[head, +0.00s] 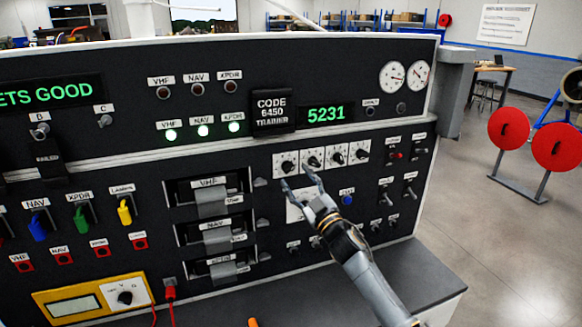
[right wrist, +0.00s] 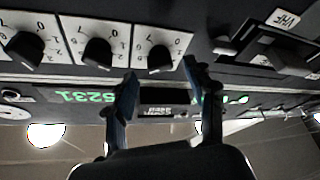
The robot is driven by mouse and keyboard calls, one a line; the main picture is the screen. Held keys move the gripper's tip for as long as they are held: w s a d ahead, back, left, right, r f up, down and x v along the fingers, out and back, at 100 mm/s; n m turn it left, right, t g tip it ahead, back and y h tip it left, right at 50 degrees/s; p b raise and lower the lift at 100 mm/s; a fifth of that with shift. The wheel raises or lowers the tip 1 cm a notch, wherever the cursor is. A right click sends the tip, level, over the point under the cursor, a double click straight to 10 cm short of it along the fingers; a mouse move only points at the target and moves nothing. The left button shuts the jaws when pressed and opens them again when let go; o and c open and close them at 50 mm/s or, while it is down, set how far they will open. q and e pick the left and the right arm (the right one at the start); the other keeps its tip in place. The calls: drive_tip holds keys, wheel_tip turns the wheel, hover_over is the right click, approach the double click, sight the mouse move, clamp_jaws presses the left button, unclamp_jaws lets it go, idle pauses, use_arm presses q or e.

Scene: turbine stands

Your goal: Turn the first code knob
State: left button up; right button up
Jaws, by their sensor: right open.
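The first code knob (head: 287,167) is a dark knob on a white plate, leftmost in a row of several code knobs in the head view. In the right wrist view, which is upside down, it is the rightmost knob (right wrist: 160,58), with a numbered dial around it. My right gripper (head: 296,177) is open and empty, just below and in front of this knob. In the right wrist view its two fingertips (right wrist: 160,74) stand on either side of the knob; contact cannot be told. The green display (head: 326,113) reads 5231. The placard (head: 271,108) reads CODE 6450 TRAINER. My left gripper is not in view.
The other code knobs (head: 337,157) sit close to the right. VHF, NAV and XPDR handles (head: 212,203) jut out to the left. Toggle switches (head: 409,190) and a blue button (head: 347,199) are to the right. A dark ledge (head: 400,268) runs below the panel.

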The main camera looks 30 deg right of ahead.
sight(291, 171)
drive_tip(key=shift+p+x, duration=0.3)
drive_tip(key=shift+x, duration=1.5)
clamp_jaws()
